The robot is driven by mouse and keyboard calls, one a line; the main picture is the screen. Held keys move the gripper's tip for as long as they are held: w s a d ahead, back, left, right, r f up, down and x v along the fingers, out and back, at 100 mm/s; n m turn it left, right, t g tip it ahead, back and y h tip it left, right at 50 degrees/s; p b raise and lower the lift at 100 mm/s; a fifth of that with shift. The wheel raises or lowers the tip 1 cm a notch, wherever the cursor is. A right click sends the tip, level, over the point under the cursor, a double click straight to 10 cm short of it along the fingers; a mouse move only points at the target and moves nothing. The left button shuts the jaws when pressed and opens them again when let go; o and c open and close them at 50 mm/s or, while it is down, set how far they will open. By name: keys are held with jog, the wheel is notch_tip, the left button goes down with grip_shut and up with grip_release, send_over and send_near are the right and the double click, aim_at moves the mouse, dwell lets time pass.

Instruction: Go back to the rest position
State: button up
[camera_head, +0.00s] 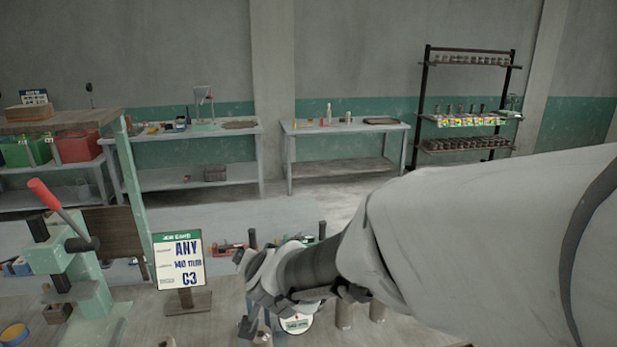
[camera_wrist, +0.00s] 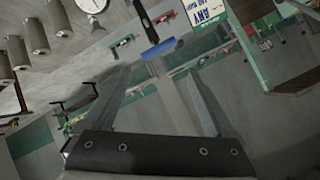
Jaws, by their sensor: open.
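My gripper (camera_head: 252,292) is at the end of my arm, which reaches in from the right side of the head view. It is above the near work area, just right of the job card (camera_head: 180,258) in the picture.
A green press with a red handle (camera_head: 52,198) stands at the near left. A round dial (camera_head: 297,322) and several grey cylinders (camera_head: 345,315) lie close below my wrist. Workbenches (camera_head: 345,127) and a shelf rack (camera_head: 468,100) stand along the far wall.

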jog(key=s+d+f+n+g+h+b, duration=0.1)
jog(key=s+d+n+g+h+b, duration=0.2)
jog(key=s+d, duration=1.8)
jog(key=d+g+b, duration=0.1)
jog(key=d+g, duration=0.1)
jog(key=d, duration=0.1)
jog(key=shift+d+f+h+b, duration=0.35)
jog(key=shift+f+h, duration=0.05)
